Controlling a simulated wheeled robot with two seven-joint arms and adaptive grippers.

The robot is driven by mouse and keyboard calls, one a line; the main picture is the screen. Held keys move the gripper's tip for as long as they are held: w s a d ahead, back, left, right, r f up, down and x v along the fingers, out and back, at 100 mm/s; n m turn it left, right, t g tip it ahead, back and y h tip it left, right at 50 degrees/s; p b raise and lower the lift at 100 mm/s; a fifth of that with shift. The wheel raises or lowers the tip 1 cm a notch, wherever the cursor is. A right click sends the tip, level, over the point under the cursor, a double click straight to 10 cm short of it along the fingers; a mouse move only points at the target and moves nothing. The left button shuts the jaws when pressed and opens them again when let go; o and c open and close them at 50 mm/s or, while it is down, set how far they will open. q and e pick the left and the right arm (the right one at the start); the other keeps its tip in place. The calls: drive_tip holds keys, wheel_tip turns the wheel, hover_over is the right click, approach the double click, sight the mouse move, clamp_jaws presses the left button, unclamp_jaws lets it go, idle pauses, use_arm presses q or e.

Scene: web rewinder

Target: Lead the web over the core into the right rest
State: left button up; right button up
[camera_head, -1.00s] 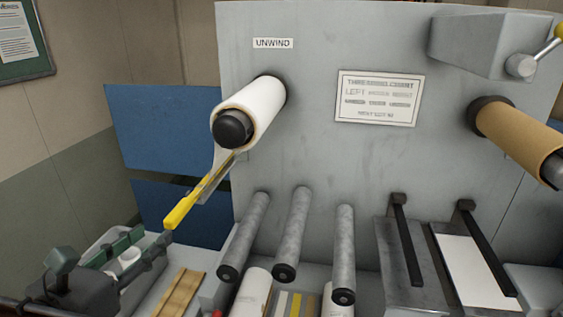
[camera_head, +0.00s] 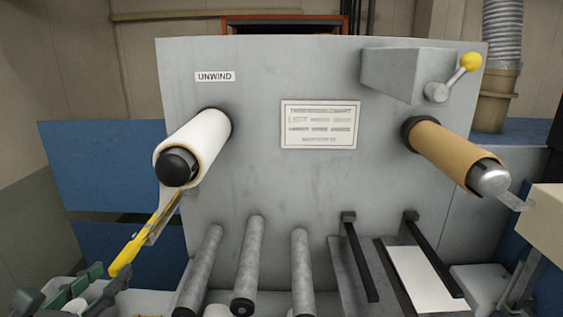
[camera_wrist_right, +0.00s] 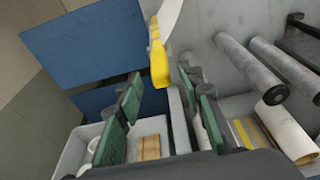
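The white web roll (camera_head: 193,145) sits on the spindle under the UNWIND label. Its tail hangs down to a yellow leader bar (camera_head: 140,240), which slants down to the left. The brown core (camera_head: 445,155) is on the spindle at the right. I cannot tell which part is the right rest; a small metal tab (camera_head: 514,202) shows beside the core's end. My right gripper (camera_head: 85,296) is at the lower left, close to the bar's lower end. In the right wrist view its green pads (camera_wrist_right: 165,112) are apart with nothing between; the yellow bar (camera_wrist_right: 158,62) lies just beyond. My left gripper is not in view.
Several grey rollers (camera_head: 249,265) project below the panel (camera_head: 270,190). Two black bars (camera_head: 435,255) stand over plates at the right. A yellow-knobbed lever (camera_head: 455,78) is at the upper right. A beige block (camera_head: 545,215) is at the right edge. A tray (camera_wrist_right: 75,150) lies below my gripper.

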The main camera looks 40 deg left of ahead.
sight(120, 258)
drive_tip(key=shift+p+x, duration=0.65)
drive_tip(key=shift+x, duration=1.9)
drive_tip(key=shift+c, duration=0.2)
clamp_jaws()
